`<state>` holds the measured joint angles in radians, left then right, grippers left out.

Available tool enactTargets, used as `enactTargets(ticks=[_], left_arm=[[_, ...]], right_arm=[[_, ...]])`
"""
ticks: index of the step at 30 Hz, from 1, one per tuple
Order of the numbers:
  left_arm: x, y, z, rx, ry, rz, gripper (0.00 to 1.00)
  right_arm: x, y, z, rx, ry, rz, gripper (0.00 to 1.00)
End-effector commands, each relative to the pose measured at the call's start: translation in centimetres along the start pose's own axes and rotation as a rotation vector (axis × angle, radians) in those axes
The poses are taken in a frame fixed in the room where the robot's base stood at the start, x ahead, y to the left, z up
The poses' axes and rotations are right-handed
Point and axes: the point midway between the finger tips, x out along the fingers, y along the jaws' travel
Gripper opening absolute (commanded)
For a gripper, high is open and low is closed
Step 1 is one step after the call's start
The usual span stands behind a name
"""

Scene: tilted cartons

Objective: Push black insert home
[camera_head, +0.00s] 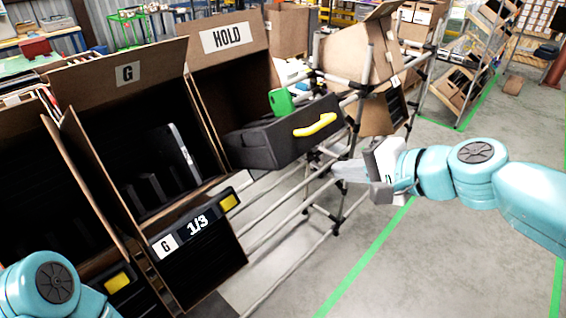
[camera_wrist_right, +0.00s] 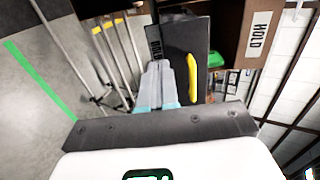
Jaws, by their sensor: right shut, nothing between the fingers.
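The black insert (camera_head: 270,143) with a yellow handle (camera_head: 314,125) juts out of the front of the HOLD carton (camera_head: 229,42). A green item (camera_head: 281,101) stands up from it. In the right wrist view the black insert (camera_wrist_right: 182,38) lies straight beyond the fingers, its yellow handle (camera_wrist_right: 192,78) beside them. My right gripper (camera_head: 342,172) is shut and empty, in front of and a little below the insert's handle end. Whether its fingertips (camera_wrist_right: 172,66) touch the insert I cannot tell. My left gripper is out of view; only part of the left arm shows at bottom left.
An open carton marked G (camera_head: 127,73) with dark slots stands left of the HOLD carton. A 1/3 display (camera_head: 198,226) sits below it. Pale rack tubes (camera_head: 290,215) run under the insert. Another tilted carton (camera_head: 349,65) stands behind.

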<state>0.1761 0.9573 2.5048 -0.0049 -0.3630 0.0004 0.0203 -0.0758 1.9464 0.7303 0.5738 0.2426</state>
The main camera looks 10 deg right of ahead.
Motion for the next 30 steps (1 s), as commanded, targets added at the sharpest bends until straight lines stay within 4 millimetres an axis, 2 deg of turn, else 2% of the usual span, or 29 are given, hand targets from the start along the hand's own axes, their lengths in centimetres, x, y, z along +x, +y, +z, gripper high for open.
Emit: enactTargets(ticks=[2, 5, 15, 21, 25, 30], left_arm=[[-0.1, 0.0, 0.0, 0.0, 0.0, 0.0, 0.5], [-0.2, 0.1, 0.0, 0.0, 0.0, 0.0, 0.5], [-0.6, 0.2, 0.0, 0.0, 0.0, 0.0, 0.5], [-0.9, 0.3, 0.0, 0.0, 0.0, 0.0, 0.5], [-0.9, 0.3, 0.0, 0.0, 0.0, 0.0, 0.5], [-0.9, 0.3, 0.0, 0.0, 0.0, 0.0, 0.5]], right_arm=[[-0.2, -0.4, 0.1, 0.005, 0.0, -0.011, 0.0], [0.8, -0.3, 0.1, 0.009, 0.001, -0.009, 0.0], [8.0, -0.1, -0.1, 0.008, 0.004, -0.005, 0.0], [11.5, -0.2, -0.1, 0.007, 0.004, -0.006, 0.0], [12.9, -0.3, -0.2, 0.006, 0.004, -0.007, 0.0], [13.4, -0.3, -0.2, 0.006, 0.005, -0.008, 0.0]])
